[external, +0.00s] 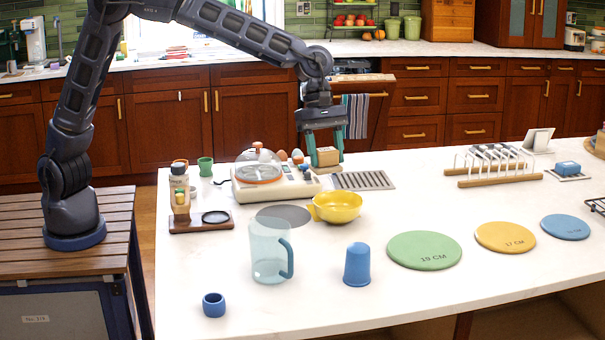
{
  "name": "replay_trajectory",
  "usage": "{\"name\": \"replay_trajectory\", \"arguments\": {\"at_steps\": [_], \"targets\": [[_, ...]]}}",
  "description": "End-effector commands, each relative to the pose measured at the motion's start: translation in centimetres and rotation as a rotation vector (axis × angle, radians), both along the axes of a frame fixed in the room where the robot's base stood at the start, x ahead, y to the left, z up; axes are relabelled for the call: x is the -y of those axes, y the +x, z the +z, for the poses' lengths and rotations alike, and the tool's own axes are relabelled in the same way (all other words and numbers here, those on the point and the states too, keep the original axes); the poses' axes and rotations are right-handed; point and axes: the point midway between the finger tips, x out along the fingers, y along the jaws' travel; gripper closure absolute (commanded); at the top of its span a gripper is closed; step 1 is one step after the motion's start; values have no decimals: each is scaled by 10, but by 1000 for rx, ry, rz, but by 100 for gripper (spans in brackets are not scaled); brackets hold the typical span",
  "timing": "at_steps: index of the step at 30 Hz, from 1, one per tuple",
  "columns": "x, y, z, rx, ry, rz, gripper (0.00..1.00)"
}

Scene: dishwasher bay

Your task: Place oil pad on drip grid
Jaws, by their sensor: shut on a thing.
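A small tan block (327,157), which I take to be the oil pad, is held between the teal fingers of my gripper (324,160). The gripper points down, and the block is near the back of the white counter, beside the egg cooker. The drip grid (376,180) is a flat grey slatted plate lying on the counter just right of and below the block in the picture. Its visible top is empty. The block appears raised above the counter; its exact height is hard to tell.
The egg cooker (272,190) with a clear lid and several eggs stands left of the gripper. A yellow bowl (336,207) sits in front of the grid. A wooden-based rack (492,165) stands to the right. Counter between grid and rack is clear.

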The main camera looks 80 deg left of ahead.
Motion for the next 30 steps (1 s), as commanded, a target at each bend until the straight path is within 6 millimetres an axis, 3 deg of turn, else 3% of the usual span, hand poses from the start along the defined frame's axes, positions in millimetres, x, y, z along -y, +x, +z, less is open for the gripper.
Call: {"name": "replay_trajectory", "arguments": {"at_steps": [8, 18, 30], "targets": [[-67, 64, 3, 3, 4, 137, 74], [-182, 142, 6, 3, 4, 338, 74], [-327, 201, 7, 2, 1, 553, 74]]}}
